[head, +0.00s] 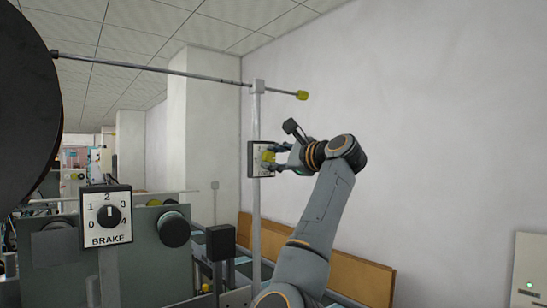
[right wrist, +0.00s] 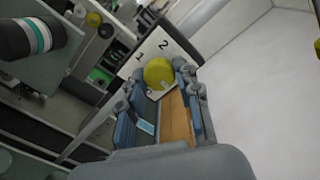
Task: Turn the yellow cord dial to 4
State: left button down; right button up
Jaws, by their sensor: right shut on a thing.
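The yellow cord dial (head: 267,157) sits on a white plate with a dark frame, fixed to the upright pole. In the right wrist view the round yellow knob (right wrist: 158,72) is between my fingertips, with the numbers 1 and 2 showing on the plate (right wrist: 150,47) beyond it. My right gripper (head: 273,158) is shut on the knob, reaching in from the right. The knob's pointer and the other numbers are hidden, so I cannot tell its setting. My left gripper is not in view.
A BRAKE dial (head: 108,216) with a black knob stands at left front. A long rod with a yellow tip (head: 302,95) crosses above the cord dial. A large black disc (head: 22,110) fills the left edge. The white wall (head: 440,130) is clear at right.

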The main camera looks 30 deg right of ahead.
jog(key=shift+f+m, duration=0.1)
jog(key=shift+m, duration=0.7)
jog(key=o, duration=1.1)
jog(key=shift+d, duration=0.1)
jog(key=shift+o, duration=0.2)
jog(key=s+d, duration=0.1)
jog(key=s, duration=1.1)
jog(key=shift+d, duration=0.15)
